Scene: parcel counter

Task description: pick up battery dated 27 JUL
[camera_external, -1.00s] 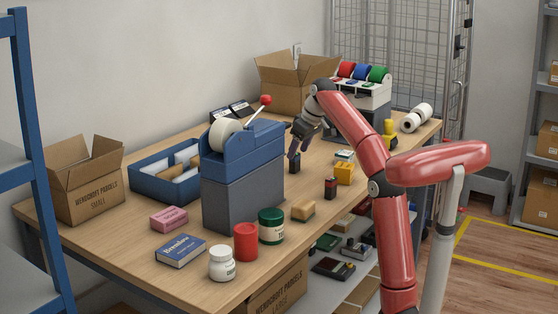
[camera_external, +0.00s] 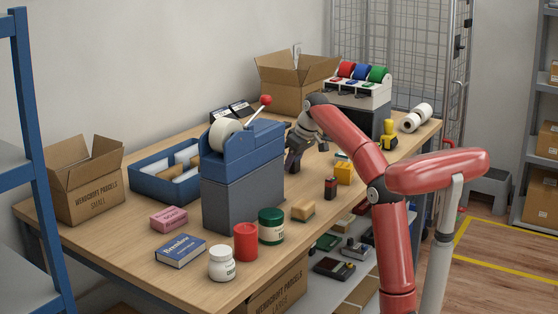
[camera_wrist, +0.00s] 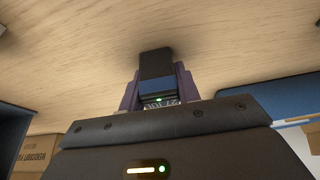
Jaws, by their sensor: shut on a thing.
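A dark battery with a blue band (camera_wrist: 156,84) is between the fingers of my gripper in the wrist view. Small pale lettering on it, partly cut off by the gripper body, seems to read 27 JUL. My gripper (camera_wrist: 157,92) is shut on this battery, one finger on each side. In the external view my gripper (camera_external: 293,166) is low over the table, right of the blue machine, and mostly hides the battery. I cannot tell whether the battery touches the table. A second battery, black with a red band (camera_external: 330,188), stands upright nearer the front edge.
The blue tape machine (camera_external: 243,165) stands close left of my gripper. An open carton (camera_external: 290,90) and a coloured roll dispenser (camera_external: 358,92) stand behind. The table's front edge is near.

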